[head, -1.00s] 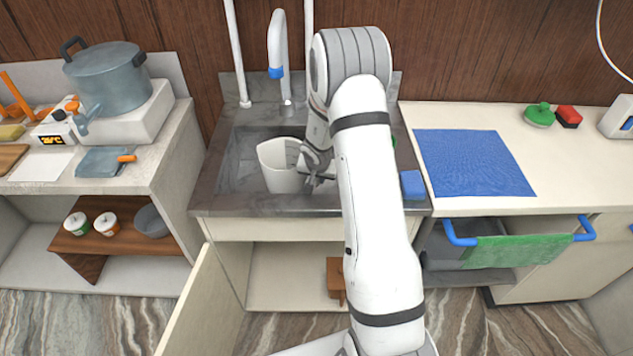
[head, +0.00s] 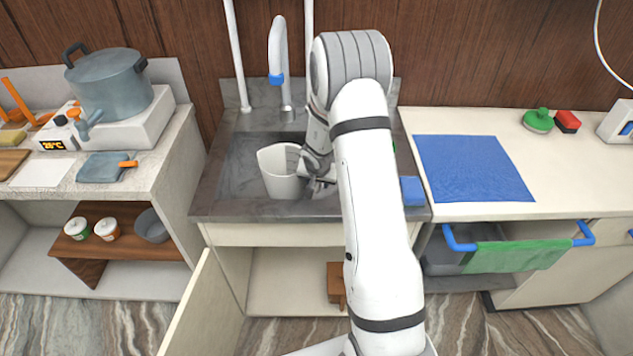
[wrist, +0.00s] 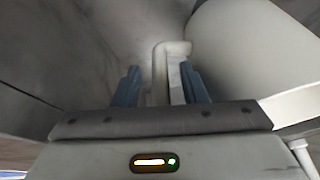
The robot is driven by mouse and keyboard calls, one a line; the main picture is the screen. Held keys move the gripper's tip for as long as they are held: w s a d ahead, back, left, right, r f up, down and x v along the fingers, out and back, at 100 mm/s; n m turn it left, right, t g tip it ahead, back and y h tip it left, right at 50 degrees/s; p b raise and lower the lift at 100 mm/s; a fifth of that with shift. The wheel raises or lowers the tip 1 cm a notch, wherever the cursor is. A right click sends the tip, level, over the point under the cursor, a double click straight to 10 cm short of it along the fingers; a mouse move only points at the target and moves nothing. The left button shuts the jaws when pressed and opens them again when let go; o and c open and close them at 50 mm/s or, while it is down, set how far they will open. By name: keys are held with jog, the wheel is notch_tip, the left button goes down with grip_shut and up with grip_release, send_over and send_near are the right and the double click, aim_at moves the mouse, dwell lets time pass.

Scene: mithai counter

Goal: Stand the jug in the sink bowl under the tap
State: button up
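The white jug (head: 281,178) stands upright in the grey sink bowl (head: 240,172), below the tap (head: 278,48) and its blue tip in the head view. My gripper (head: 318,182) is low in the bowl at the jug's right side, partly hidden by my arm. In the wrist view the blue fingers of my gripper (wrist: 161,86) are apart, with the jug's pale handle (wrist: 172,48) between them. A gap shows between the left finger and the handle; the right finger is close to it. The jug's body (wrist: 255,45) fills the upper right there.
A blue sponge (head: 412,190) lies on the sink's right rim. A blue mat (head: 473,168) lies on the right counter. A steel pot (head: 110,82) stands on the left counter. A cupboard door (head: 195,305) hangs open below the sink.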

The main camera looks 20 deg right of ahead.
jog(key=s+a+r+n+t+y+p, duration=0.1)
jog(key=a+r+t+p, duration=0.15)
jog(key=r, duration=0.85)
jog(key=s+a+r+n+t+y+p, duration=0.15)
jog(key=a+r+p, duration=0.25)
jog(key=r, duration=0.8)
jog(key=s+a+r+n+y, duration=0.2)
jog(key=s+a+r+y, duration=0.1)
jog(key=s+a+r, duration=0.55)
jog(key=s+r+n+g, duration=0.25)
jog(key=s+r, duration=0.25)
jog(key=s, duration=0.5)
jog(key=s+d+g+h, duration=0.2)
jog(key=s+d+h, duration=0.2)
jog(key=s, duration=0.8)
jog(key=shift+s+d+m, duration=0.3)
jog(key=shift+d+m, duration=0.1)
jog(key=shift+d, duration=0.55)
